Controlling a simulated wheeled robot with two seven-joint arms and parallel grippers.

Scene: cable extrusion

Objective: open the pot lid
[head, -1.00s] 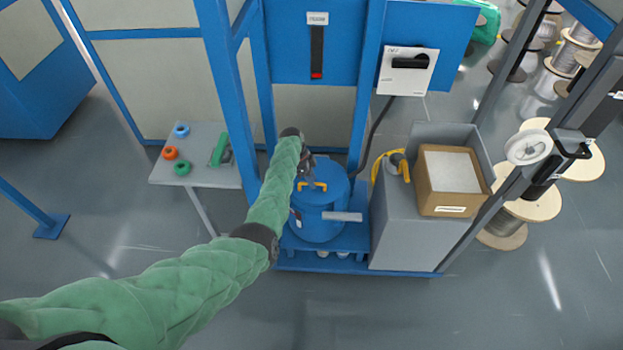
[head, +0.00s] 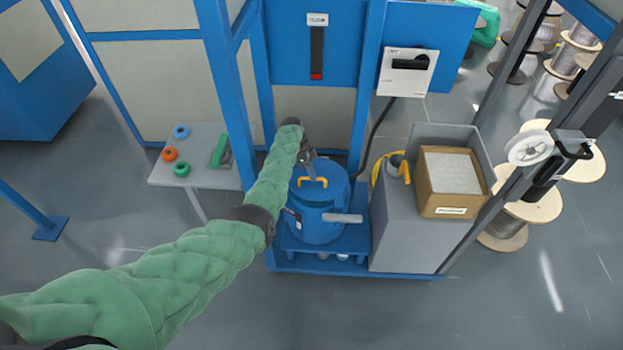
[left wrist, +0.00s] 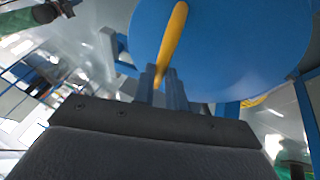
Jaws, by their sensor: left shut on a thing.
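The blue pot (head: 318,225) stands upright on a blue platform in the middle of the head view. Its round blue lid (head: 335,183) has a yellow handle (head: 313,181) on top. My left gripper (head: 308,162) comes down over the lid from behind the handle and is shut on it. In the left wrist view the two fingers (left wrist: 165,85) close around the lower part of the yellow handle (left wrist: 173,40), with the blue lid (left wrist: 235,45) filling the upper right. I cannot tell whether the lid is clear of the pot rim. My right gripper is not in view.
Blue frame posts (head: 228,90) rise close on the left of the pot. A grey cabinet (head: 408,230) with a cardboard box (head: 450,211) stands to the right. A small grey table (head: 212,175) holds coloured rings. A grey bar (head: 342,218) sticks out from the pot.

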